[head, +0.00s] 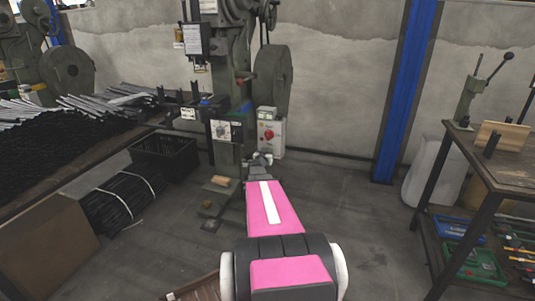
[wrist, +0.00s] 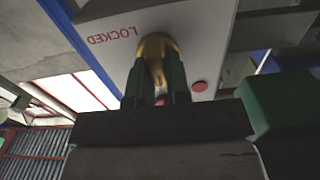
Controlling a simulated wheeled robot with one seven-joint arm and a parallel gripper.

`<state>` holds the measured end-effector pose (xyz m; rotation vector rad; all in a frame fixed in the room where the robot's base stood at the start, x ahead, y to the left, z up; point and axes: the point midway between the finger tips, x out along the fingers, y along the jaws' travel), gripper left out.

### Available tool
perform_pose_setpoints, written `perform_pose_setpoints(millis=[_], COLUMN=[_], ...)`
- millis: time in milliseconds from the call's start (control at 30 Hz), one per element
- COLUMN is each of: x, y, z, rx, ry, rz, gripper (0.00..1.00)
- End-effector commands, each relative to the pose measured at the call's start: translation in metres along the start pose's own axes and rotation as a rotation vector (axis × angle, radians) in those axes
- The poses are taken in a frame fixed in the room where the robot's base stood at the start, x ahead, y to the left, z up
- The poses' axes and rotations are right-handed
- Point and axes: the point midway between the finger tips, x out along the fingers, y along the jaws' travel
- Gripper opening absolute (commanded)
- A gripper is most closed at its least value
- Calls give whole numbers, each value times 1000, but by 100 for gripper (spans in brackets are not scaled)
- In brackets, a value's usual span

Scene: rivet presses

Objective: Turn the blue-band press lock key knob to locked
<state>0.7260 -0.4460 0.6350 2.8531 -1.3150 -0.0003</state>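The lock key knob (wrist: 157,45) is brass-coloured and stands on a pale panel (wrist: 205,45) in the wrist view. The word LOCKED (wrist: 112,35) is printed upside down in red to its left. My gripper (wrist: 156,68) is at the knob, its two dark green fingers apart with brass showing between them. I cannot tell whether they touch or grip it. In the head view my gripper (head: 262,158) is low in front of the middle press (head: 233,60), beside its grey box with a red knob (head: 268,134). The lock key knob cannot be made out there.
A red round spot (wrist: 200,86) is on the panel right of the knob, and a blue strip (wrist: 75,42) runs along its left edge. A bench (head: 75,175) with dark rods is at left, a workbench (head: 480,165) at right. Floor between is mostly open.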

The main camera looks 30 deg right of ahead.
Motion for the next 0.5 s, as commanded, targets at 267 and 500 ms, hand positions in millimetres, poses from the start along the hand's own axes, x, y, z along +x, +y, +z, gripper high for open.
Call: perform_pose_setpoints(millis=[267,500], x=[0,0], y=[0,1], z=[0,0], rx=[16,113], ry=[0,0], rz=[0,1], gripper=[0,0])
